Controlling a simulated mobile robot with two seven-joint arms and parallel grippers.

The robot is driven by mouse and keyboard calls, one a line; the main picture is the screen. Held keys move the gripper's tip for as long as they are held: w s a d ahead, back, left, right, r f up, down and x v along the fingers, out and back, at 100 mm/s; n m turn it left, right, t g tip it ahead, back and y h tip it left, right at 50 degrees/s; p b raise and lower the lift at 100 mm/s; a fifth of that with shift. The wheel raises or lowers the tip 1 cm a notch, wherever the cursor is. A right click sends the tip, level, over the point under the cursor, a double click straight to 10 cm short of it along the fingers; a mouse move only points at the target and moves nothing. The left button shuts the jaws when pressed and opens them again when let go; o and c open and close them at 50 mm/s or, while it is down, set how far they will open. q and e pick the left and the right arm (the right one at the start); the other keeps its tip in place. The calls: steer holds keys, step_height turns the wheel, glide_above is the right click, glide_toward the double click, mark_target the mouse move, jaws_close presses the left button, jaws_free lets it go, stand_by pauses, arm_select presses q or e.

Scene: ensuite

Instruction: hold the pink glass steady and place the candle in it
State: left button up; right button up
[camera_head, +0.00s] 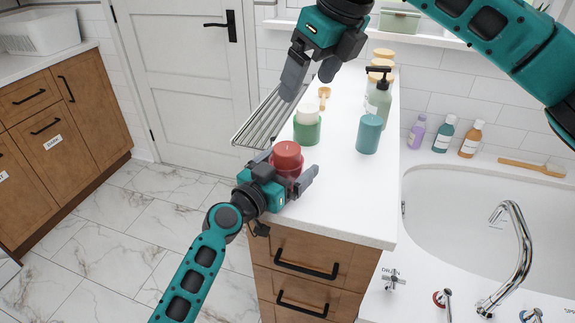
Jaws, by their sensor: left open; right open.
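The pink glass (297,171) stands near the left edge of the white counter, partly hidden by my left gripper. A red candle (287,149) sits in the glass, with its top above the rim. My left gripper (289,163) is open, with its fingers around the glass; I cannot tell whether they touch it. My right gripper (311,80) is open and empty, pointing down above the counter farther back, apart from the candle and glass.
A green glass with a white candle (307,118) stands just behind the pink glass. A metal rack (262,121) is at the counter's left edge. A teal cup (369,134), a pump bottle (379,101) and jars stand to the right and back. The front counter (350,205) is clear.

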arm_select(q)
steer(key=v, duration=1.2)
steer(key=shift+s, duration=0.1)
